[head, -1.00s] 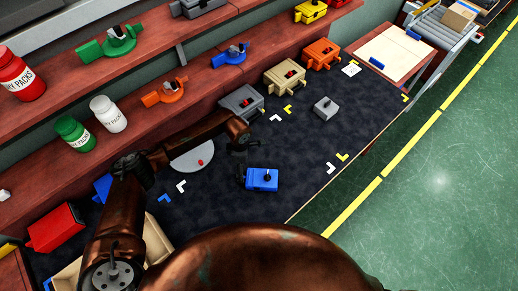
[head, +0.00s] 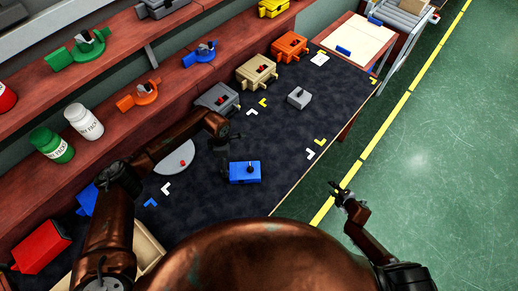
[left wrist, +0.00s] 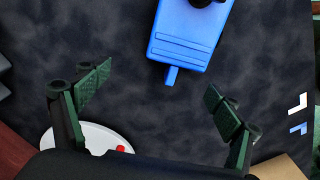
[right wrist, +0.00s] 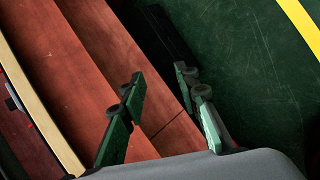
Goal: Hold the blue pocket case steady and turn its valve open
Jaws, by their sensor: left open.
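The blue pocket case (head: 240,174) lies on the dark mat, with its black valve (head: 250,168) on top. My left gripper (head: 222,160) is open and empty, just left of the case in the head view. In the left wrist view the case (left wrist: 190,38) is beyond the spread fingers (left wrist: 158,95), its small tab pointing toward them, and the valve is cut off at the top edge. My right gripper (head: 340,189) is off the table's front side over the green floor, away from the case. In the right wrist view its fingers (right wrist: 166,105) are apart and empty.
A round grey plate (head: 175,158) with a red knob lies left of the case. A small grey case (head: 299,97) sits farther back. Grey (head: 218,98), tan (head: 257,71) and orange (head: 290,46) cases line the shelf side. The mat right of the blue case is clear.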

